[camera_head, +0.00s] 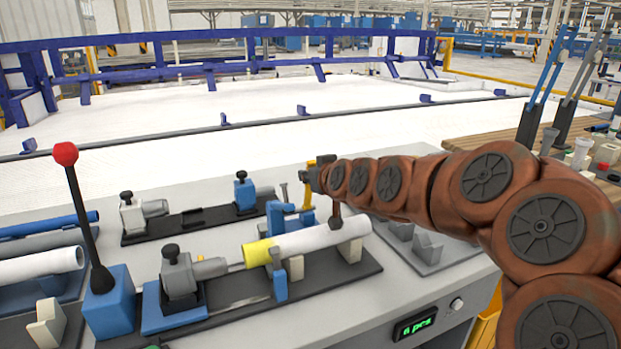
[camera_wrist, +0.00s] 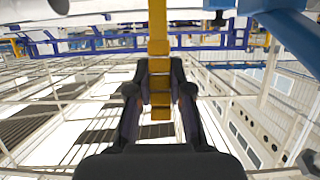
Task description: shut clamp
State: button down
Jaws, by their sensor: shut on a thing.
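The clamp (camera_head: 287,218) is a blue fixture behind the white pipe (camera_head: 315,240), near its middle. Its yellow handle (camera_head: 308,197) stands upright beside the blue body. My gripper (camera_head: 316,178) is at the top of that handle. In the wrist view my gripper (camera_wrist: 160,92) has its two dark fingers shut on the yellow handle (camera_wrist: 158,45), one on each side. A blue part (camera_wrist: 290,28) shows at the upper right there. The pipe has a yellow end and lies on supports along a dark rail. My arm hides part of the area right of the clamp.
A black lever with a red knob (camera_head: 65,154) rises from a blue block at left. A grey cylinder unit (camera_head: 185,275) faces the pipe's yellow end. A second rail (camera_head: 190,222) lies behind. More pipes (camera_head: 40,265) lie at far left. A display (camera_head: 414,323) is on the bench front.

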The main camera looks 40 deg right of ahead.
jog(key=c, duration=1)
grip_release()
jog(key=shift+c, duration=0.2)
notch_tip(320, 180, up, 10)
